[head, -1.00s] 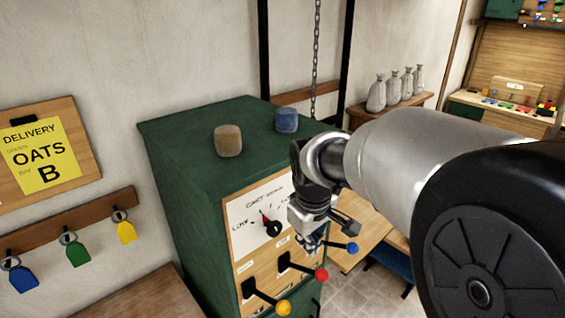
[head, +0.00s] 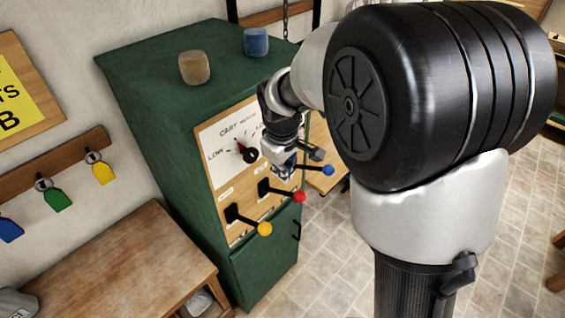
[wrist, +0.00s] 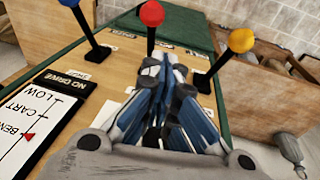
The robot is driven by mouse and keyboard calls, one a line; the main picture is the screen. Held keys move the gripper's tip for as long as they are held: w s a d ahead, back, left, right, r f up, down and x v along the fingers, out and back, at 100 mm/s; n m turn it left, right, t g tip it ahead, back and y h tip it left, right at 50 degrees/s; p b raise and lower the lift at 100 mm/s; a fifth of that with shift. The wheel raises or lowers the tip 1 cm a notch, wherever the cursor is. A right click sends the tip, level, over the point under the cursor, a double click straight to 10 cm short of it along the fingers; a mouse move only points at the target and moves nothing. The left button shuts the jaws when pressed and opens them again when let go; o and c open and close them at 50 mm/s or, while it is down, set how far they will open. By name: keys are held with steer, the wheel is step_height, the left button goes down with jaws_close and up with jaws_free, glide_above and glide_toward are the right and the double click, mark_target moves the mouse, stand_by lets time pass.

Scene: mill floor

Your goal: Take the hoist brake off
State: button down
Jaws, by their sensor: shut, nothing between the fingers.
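A green cabinet (head: 150,120) has a wooden front panel with three ball-ended levers: a yellow-knobbed lever (head: 264,229), a red-knobbed lever (head: 299,197) and a blue-knobbed lever (head: 328,170). All three stick out from the panel. Their small labels are too small to read, so I cannot tell which is the hoist brake. My gripper (head: 285,172) is in front of the panel, above the red and blue levers. In the wrist view its shut, empty fingers (wrist: 165,68) point toward the red knob (wrist: 152,14), with the yellow knob (wrist: 241,40) to the right and the blue lever (wrist: 86,28) to the left.
A dial with a red pointer (head: 249,155) is on the panel above the levers. A tan block (head: 194,68) and a blue block (head: 256,42) sit on the cabinet top. A wooden bench (head: 130,255) stands at left below hanging tags. Tiled floor (head: 325,265) lies to the right.

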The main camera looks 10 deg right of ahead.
step_height(320, 180, down, 7)
steer(key=d+b, duration=0.1)
steer(key=d, duration=0.1)
steer(key=shift+w+d, duration=0.2)
steer(key=shift+w, duration=0.2)
steer(key=shift+f, duration=0.1)
